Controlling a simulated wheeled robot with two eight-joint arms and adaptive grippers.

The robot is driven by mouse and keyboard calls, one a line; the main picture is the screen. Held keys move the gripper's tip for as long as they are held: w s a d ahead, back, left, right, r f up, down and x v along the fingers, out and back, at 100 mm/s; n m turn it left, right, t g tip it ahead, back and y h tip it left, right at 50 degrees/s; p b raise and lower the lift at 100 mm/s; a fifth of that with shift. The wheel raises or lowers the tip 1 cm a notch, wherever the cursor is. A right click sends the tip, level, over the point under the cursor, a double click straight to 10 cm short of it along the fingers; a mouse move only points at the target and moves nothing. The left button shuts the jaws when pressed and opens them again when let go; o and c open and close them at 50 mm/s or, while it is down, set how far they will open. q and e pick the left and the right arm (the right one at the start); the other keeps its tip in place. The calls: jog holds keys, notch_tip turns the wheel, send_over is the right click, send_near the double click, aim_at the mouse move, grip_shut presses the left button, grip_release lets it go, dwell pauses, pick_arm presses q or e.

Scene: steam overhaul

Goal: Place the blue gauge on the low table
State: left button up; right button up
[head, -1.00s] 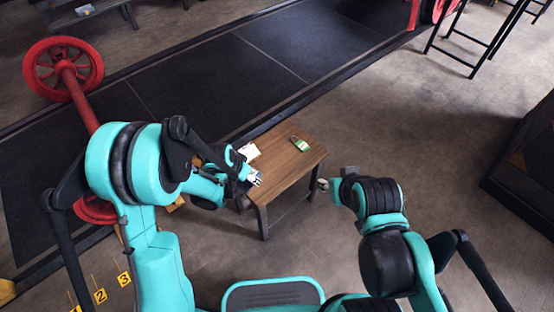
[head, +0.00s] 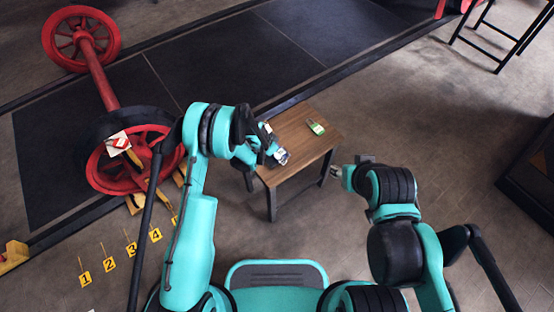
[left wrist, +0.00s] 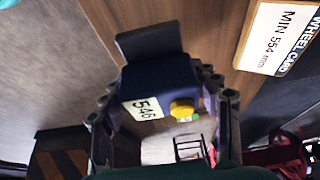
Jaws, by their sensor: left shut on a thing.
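My left gripper (head: 276,153) is shut on the blue gauge (left wrist: 160,88), which has a white label reading 546, a yellow button and a dark jaw plate. In the head view the small gauge (head: 283,157) shows over the left part of the low table's brown wooden top (head: 312,148). I cannot tell whether it touches the top. The table's wood also shows behind the gauge in the left wrist view (left wrist: 205,30). My right gripper (head: 337,171) is just right of the table; its jaw opening is too small to judge.
A green device (head: 316,127) lies on the table's far part. A red wheelset (head: 95,75) and yellow number markers (head: 109,264) are at left.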

pick_arm(q)
jog(key=shift+w+f, duration=0.2)
jog(key=shift+w, duration=0.1)
jog(key=shift+f, duration=0.25)
notch_tip(320, 180, down, 4)
jog(key=shift+r+b, duration=0.2)
jog(key=shift+b, duration=0.85)
jog(key=shift+r, duration=0.1)
jog(key=o, duration=1.5)
